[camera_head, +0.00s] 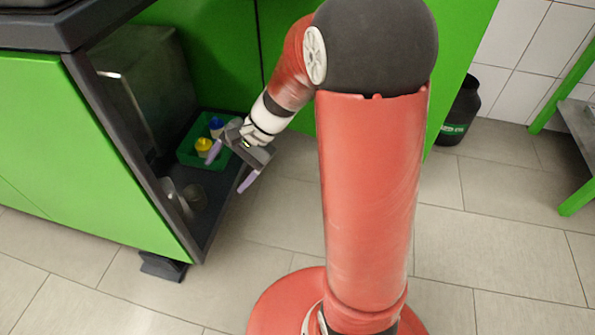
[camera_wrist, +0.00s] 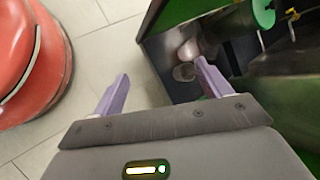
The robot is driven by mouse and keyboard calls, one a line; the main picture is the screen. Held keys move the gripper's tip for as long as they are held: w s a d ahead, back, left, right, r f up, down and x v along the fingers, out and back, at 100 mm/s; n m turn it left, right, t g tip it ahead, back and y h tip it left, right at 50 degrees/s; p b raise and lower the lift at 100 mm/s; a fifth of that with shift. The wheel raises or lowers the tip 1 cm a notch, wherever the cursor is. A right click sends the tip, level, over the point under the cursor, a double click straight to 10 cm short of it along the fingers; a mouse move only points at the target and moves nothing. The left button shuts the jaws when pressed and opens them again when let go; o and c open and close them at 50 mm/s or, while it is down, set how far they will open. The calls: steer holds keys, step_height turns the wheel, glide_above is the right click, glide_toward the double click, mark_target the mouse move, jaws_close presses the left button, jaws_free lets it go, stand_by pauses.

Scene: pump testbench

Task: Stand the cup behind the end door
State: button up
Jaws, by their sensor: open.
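The compartment at the cabinet's end (camera_head: 215,222) stands open towards my arm, and I cannot pick out its door for certain. Low inside, near its front left, are a pale rounded object (camera_head: 168,188) and a dark, glassy round object (camera_head: 195,197) beside it. I cannot tell which is the cup. In the wrist view the pale object (camera_wrist: 188,49) and the glassy rim (camera_wrist: 183,72) show just beyond the right finger. My gripper (camera_head: 231,166) is open and empty, with lilac fingers, at the opening; it also shows in the wrist view (camera_wrist: 162,84).
A grey metal box (camera_head: 140,85) fills the left side. A black container (camera_head: 459,112) stands by the wall.

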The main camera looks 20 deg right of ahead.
steer(key=s+d+r+n+t+h, duration=0.2)
steer(key=s+d+r+n+h, duration=0.2)
steer(key=s+r, duration=0.2)
steer(key=s+d+r+n+t+h, duration=0.3)
steer(key=s+d+r+n+h, duration=0.1)
steer(key=s, duration=0.7)
steer(key=shift+d+r+n, duration=0.5)
steer(key=shift+r+n, duration=0.2)
steer(key=shift+r, duration=0.65)
